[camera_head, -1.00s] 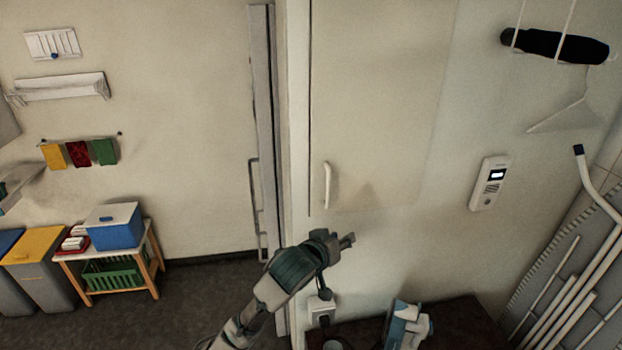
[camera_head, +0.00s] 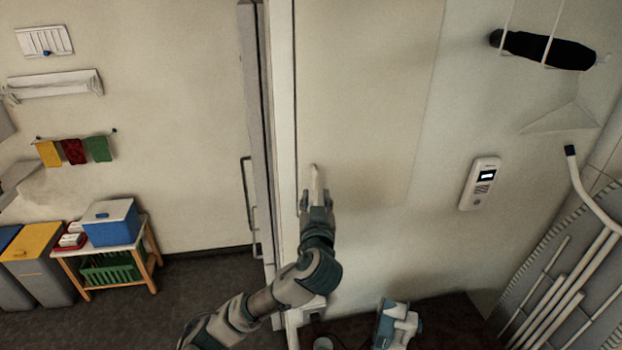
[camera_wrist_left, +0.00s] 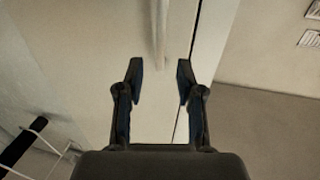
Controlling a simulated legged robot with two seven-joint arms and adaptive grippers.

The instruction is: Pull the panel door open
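The panel door (camera_head: 370,90) is a flat cream panel on the wall, shut as far as I can see. Its white vertical handle (camera_head: 315,176) sits near the left edge, with its lower part hidden behind my left gripper. My left gripper (camera_head: 317,195) reaches up from below to the handle. In the left wrist view my left gripper (camera_wrist_left: 160,75) is open, its two fingers well apart. The handle (camera_wrist_left: 160,38) lies ahead, in line with the gap between the fingertips; I cannot tell whether they touch it. My right gripper is not in view.
A white intercom (camera_head: 481,183) hangs on the wall to the right. A blue and white object (camera_head: 396,325) stands on a dark counter (camera_head: 445,318) below. A vertical grey rail (camera_head: 257,120) is left of the door. White pipes (camera_head: 575,265) stand at far right.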

